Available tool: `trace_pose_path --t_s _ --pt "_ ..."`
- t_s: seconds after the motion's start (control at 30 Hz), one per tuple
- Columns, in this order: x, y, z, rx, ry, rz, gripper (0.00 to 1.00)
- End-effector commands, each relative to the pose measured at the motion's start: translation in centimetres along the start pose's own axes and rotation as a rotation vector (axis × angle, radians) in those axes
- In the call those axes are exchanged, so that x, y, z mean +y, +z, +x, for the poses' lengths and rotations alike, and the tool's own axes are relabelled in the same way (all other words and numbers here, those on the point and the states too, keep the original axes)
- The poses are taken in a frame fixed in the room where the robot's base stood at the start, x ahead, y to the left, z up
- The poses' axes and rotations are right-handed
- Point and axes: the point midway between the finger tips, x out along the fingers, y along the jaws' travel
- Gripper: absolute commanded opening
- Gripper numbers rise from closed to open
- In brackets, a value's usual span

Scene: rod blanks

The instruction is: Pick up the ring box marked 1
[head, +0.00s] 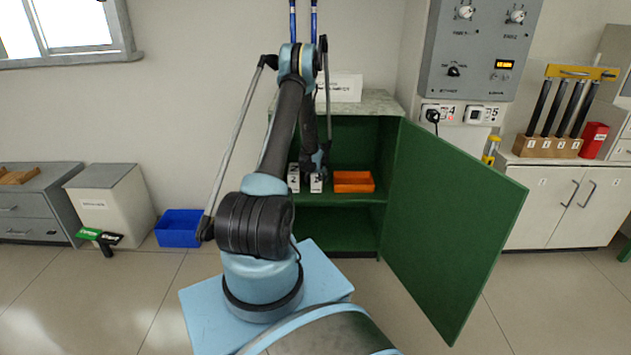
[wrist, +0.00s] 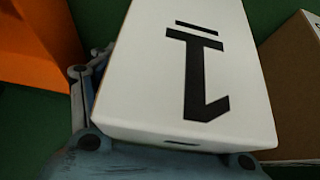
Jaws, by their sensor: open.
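The ring box marked 1 (wrist: 190,70) is white and fills the middle of the wrist view, its black 1 with a bar appearing upside down. A white box (head: 316,183), apparently the same one, stands on the cabinet shelf in the head view; its mark is too small to read surely. My gripper (head: 318,166) is at this box inside the cabinet. In the wrist view, blue-grey finger parts show along the box's left side and below it. The jaws are open; the box hides part of them, and I cannot tell whether they touch it.
A second box (head: 293,177) stands close to the left; it shows at the right in the wrist view (wrist: 292,85). An orange bin (head: 353,182) sits to the right on the shelf. The green cabinet door (head: 450,220) stands open at the right.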

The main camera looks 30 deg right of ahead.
Motion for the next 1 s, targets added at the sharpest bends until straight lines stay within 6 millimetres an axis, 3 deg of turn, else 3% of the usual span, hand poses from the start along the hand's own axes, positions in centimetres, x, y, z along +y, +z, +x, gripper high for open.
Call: trace_pose_path --t_s 0.43,0.67,1.0 --pt "-0.08 0.08 0.10 0.000 0.000 -0.001 0.70" --pt "-0.10 0.07 0.09 0.000 0.000 -0.001 0.20" --pt "-0.12 0.03 0.02 0.000 -0.001 -0.001 0.17"
